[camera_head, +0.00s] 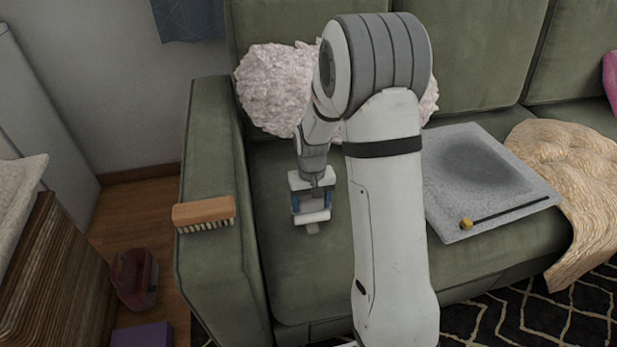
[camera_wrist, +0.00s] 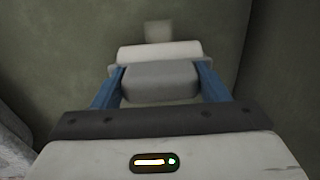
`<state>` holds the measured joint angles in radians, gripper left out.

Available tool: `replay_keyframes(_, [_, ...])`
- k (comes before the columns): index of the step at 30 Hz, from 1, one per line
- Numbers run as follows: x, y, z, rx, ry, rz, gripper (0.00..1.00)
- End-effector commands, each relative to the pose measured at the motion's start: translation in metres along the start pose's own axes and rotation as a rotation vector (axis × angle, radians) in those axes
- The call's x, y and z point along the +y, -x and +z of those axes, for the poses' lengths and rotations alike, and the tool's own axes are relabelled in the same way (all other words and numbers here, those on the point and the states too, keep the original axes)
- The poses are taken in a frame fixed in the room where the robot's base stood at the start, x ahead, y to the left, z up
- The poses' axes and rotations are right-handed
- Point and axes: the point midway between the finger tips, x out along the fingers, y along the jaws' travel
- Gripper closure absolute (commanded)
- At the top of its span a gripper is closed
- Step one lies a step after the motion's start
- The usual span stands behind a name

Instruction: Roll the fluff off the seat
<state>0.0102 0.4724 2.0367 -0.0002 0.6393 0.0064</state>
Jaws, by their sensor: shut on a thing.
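My gripper (camera_head: 311,201) is over the left seat cushion (camera_head: 283,262) of the green sofa, pointing down. Its blue fingers, seen in the wrist view (camera_wrist: 158,84), are shut on the grey body of a lint roller. The roller's white cylinder (camera_wrist: 160,51) lies crosswise just beyond the fingers; it also shows in the head view (camera_head: 313,217). A small pale patch, which looks like the fluff (camera_wrist: 158,31), is on the green seat just past the roller and also shows in the head view (camera_head: 312,229). I cannot tell whether the roller touches the seat.
A wooden brush (camera_head: 203,212) lies on the left armrest (camera_head: 208,150). A fluffy pinkish-white cushion (camera_head: 272,90) leans on the backrest behind my arm. A grey pad (camera_head: 455,215) with a yellow-tipped dark stick (camera_head: 510,211) and a cream throw (camera_head: 585,180) lie to the right.

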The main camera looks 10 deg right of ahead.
Motion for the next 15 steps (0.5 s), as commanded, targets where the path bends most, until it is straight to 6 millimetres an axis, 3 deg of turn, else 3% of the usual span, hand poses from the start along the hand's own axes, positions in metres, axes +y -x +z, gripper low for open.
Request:
replay_keyframes(1, [-0.002, 0.016, -0.001, 0.008, 0.004, 0.0, 0.69])
replay_keyframes(15, [-0.005, 0.058, -0.001, 0.006, 0.012, 0.0, 0.69])
